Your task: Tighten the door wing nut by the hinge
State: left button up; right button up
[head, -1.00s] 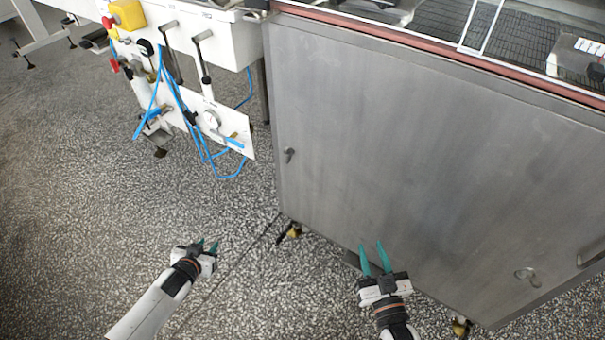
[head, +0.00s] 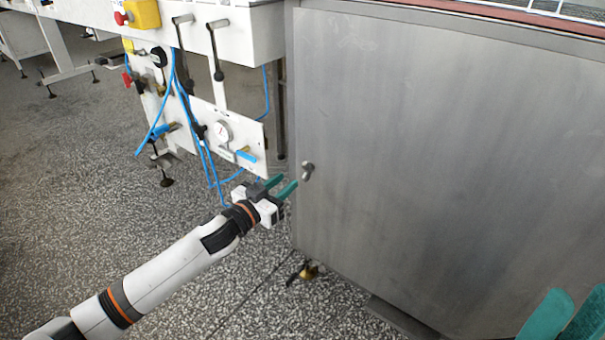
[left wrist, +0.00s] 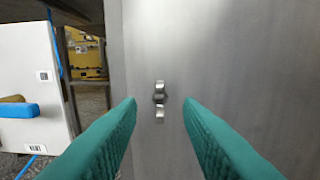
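The grey metal wing nut (head: 308,170) sits near the left edge of the steel door (head: 440,150). It also shows in the left wrist view (left wrist: 159,98), its wings standing nearly vertical, centred between and beyond my fingertips. My left gripper (head: 284,185) is open and empty, just left of the wing nut in the head view and apart from it. Its teal fingers fill the lower part of the left wrist view (left wrist: 160,102). My right gripper (head: 570,300) shows only as two spread teal fingers at the bottom right corner; it looks open and empty.
The speckled floor (head: 80,200) is open at left.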

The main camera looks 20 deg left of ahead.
aim_at(303, 168)
pick_arm(q)
jog(key=b+x, duration=0.1)
jog(key=x, duration=0.6)
jog(key=shift+w+d+f+b, duration=0.1)
jog(key=shift+w+b, duration=0.15)
jog(key=shift+b, duration=0.15)
grip_shut()
